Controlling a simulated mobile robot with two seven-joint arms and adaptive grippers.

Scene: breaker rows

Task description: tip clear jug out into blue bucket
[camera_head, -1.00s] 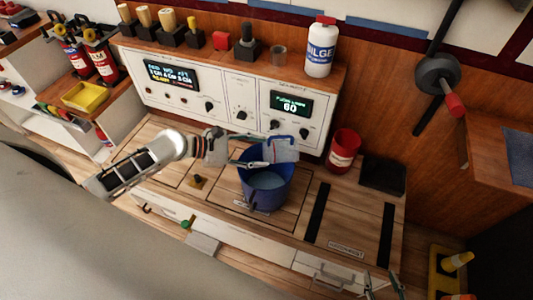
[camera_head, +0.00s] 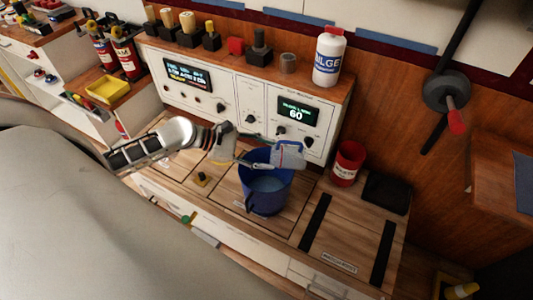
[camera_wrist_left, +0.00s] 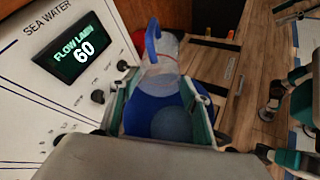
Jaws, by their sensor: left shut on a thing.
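The blue bucket (camera_head: 268,195) stands upright on the wooden bench top; a lighter blue round area shows inside, and I cannot tell whether it is liquid or the bottom. The clear jug (camera_head: 291,155), with a blue handle, is held over the bucket's far rim and looks tilted. My left gripper (camera_head: 250,163) is shut on the jug. In the left wrist view the jug (camera_wrist_left: 165,65) shows beyond the fingers, with the bucket (camera_wrist_left: 150,118) below. My right gripper (camera_wrist_left: 282,115) shows at the right of that view, its fingers apart and empty.
Behind the bucket is a white control panel (camera_head: 240,100) with knobs and a display reading 60. A red can (camera_head: 347,163) and a black tray (camera_head: 387,192) stand right of the bucket. A white bottle (camera_head: 328,57) stands on the shelf.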

